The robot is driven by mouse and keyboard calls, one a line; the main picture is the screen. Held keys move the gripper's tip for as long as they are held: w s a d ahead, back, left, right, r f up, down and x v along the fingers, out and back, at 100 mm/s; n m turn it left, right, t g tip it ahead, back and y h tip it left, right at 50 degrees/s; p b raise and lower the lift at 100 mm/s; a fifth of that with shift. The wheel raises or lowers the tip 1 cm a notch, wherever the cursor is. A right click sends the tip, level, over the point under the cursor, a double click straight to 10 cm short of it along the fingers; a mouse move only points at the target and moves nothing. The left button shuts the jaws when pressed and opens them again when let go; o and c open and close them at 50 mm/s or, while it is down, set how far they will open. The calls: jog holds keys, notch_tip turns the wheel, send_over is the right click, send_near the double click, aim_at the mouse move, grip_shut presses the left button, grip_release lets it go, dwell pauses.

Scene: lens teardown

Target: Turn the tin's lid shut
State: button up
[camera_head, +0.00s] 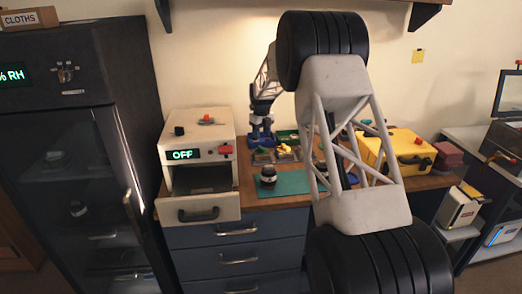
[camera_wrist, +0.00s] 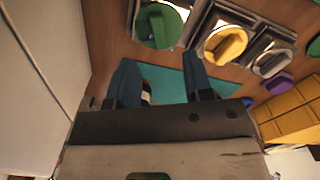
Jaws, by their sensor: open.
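My gripper (camera_head: 261,140) hangs over the back left of the worktop, near the white OFF box. In the wrist view its two blue fingers (camera_wrist: 160,75) are apart, with nothing visibly held. Beyond the fingertips are round knobbed pieces like lids: a green one (camera_wrist: 160,27), a yellow one (camera_wrist: 225,43) and a pale one (camera_wrist: 270,62). They sit on or in dark-and-light square holders. I cannot tell which is the tin's lid, or whether any is turned shut. In the head view this group (camera_head: 284,153) is small, just right of my gripper.
The white OFF box (camera_head: 200,143) has its front drawer (camera_head: 198,210) pulled out. A dark lens-like part (camera_head: 268,175) stands on the green mat (camera_head: 293,183). A yellow case (camera_head: 405,148) stands at the right. The mat's middle looks clear.

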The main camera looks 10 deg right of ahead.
aim_at(262, 147)
jog(key=shift+r, duration=0.25)
jog(key=shift+r, duration=2.95)
jog(key=shift+r, duration=0.1)
jog(key=s+d+r+n, duration=0.1)
jog(key=s+r+n, duration=0.4)
jog(key=s, duration=0.6)
jog(key=s+r+n+t, duration=0.1)
jog(key=s+r+n, duration=0.45)
jog(key=s, duration=0.65)
jog(key=s+d+r+n, duration=0.1)
jog(key=s+r+n, duration=0.45)
jog(key=s, duration=0.55)
jog(key=s+f+n, duration=0.2)
jog(key=s+n, duration=0.2)
jog(key=s, duration=0.8)
jog(key=s+f+n+t, duration=0.1)
jog(key=s+n, duration=0.4)
jog(key=s, duration=0.7)
jog(key=s+f+n, duration=0.4)
jog(key=s+n, duration=0.1)
jog(key=s, duration=0.7)
jog(key=shift+s+d+t, duration=0.2)
jog(key=shift+s+t, duration=0.05)
jog(key=shift+t, duration=0.05)
